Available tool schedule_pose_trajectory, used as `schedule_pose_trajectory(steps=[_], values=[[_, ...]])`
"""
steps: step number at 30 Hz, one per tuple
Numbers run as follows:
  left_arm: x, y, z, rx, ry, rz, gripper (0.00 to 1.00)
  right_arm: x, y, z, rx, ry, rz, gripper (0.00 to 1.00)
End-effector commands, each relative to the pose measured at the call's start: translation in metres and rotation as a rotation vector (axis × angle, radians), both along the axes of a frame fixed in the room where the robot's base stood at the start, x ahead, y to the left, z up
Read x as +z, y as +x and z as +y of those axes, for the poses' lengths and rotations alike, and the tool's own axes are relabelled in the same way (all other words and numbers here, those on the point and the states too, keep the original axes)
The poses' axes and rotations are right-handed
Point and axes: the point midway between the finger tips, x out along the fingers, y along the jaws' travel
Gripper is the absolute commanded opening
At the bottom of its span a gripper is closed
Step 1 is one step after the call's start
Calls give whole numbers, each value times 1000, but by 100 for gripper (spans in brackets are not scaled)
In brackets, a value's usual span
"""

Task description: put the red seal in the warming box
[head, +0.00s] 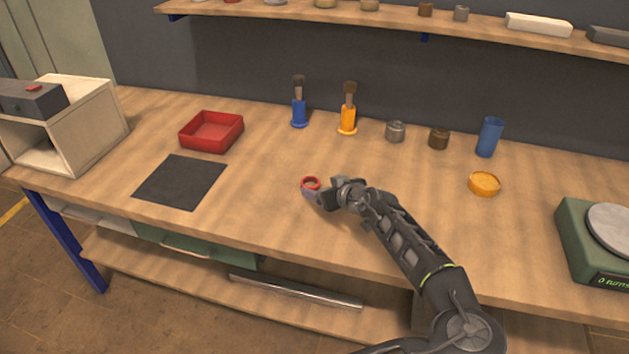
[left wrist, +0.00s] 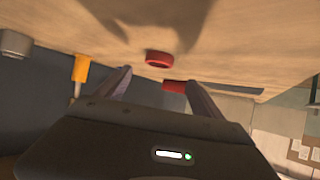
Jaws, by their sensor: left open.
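The red seal (head: 310,182) is a small ring on the wooden bench, near the middle. In the left wrist view the seal (left wrist: 160,59) lies just beyond and between the fingertips. My left gripper (head: 313,191) is open right by the seal, its fingers low over the bench and partly overlapping the ring. I cannot tell whether they touch it. The left gripper also shows in the left wrist view (left wrist: 158,80), with nothing held. The cream box (head: 100,112) at the far left, open at the front, looks like the warming box. My right gripper is not seen.
A red tray (head: 211,132) and a dark mat (head: 181,181) lie between box and seal. Blue (head: 299,113) and orange (head: 348,121) brush holders stand behind. A blue cup (head: 489,138), a yellow dish (head: 484,183) and a green device (head: 580,245) are right.

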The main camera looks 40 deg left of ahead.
Motion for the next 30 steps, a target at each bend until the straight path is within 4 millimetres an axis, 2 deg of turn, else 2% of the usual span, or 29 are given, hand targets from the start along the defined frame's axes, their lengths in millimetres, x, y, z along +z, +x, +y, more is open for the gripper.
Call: schedule_pose_trajectory(steps=[5,12,22,30], values=[[-2,1,4,1,0,0,78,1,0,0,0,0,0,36],[-12,10,20,0,1,0,78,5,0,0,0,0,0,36],[-13,11,22,0,1,1,78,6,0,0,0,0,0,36],[-30,25,49,2,2,2,78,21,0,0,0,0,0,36]])
